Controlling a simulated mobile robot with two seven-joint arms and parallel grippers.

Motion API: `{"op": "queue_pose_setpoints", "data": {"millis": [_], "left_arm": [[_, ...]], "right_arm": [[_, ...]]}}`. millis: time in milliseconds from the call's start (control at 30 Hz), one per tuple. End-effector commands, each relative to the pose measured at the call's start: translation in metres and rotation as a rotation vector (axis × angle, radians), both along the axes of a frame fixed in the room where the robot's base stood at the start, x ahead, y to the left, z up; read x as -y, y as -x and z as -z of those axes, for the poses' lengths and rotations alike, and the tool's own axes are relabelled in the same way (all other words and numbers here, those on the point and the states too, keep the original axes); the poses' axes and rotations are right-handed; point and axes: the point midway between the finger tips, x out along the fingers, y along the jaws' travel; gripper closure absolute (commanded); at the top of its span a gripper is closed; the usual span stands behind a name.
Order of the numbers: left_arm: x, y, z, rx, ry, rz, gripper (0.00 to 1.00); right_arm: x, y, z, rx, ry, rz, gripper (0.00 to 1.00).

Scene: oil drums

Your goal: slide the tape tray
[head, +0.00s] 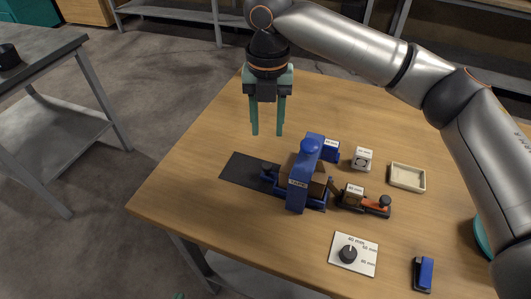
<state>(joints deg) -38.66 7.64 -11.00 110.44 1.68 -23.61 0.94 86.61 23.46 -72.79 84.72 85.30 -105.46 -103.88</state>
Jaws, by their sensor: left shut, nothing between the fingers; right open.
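A blue tape device (300,185) with a white label stands near the middle of the wooden table, arching over a brown block (287,168). A low blue part (268,172) with a dark knob sticks out at its left; I cannot tell which part is the tray. A dark flat mat (238,170) lies to the left and partly under it. My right gripper (267,130) is open and empty, fingers down, above and behind the mat, apart from the device. Only a small teal tip of my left gripper (178,295) shows at the bottom edge, away from the device.
An orange and black tool with a labelled block (354,193), a white cube (362,158), a cream tray (407,177), a dial plate (353,253) and a blue and black stapler-like item (424,273) stand to the right. The table (175,185) is clear at left and back.

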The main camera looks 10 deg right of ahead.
Motion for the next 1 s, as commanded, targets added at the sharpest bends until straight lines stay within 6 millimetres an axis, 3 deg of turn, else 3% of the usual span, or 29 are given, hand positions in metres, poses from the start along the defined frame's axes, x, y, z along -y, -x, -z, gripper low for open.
{"op": "queue_pose_setpoints", "data": {"millis": [300, 500, 933, 1000], "left_arm": [[0.004, 0.002, 0.007, -0.009, 0.005, 0.008, 1.0], [0.008, -0.002, 0.004, 0.002, 0.011, 0.012, 1.0], [0.008, -0.005, 0.003, 0.004, 0.01, 0.012, 1.0], [0.007, -0.005, 0.003, 0.004, 0.01, 0.012, 1.0]], "right_arm": [[0.001, 0.001, 0.068, -0.002, 0.003, 0.0, 0.57], [0.0, 0.001, 0.096, -0.001, 0.001, 0.0, 0.57], [0.0, 0.0, 0.107, 0.0, 0.0, 0.0, 0.57], [0.0, 0.0, 0.107, 0.0, 0.0, 0.0, 0.62]]}}
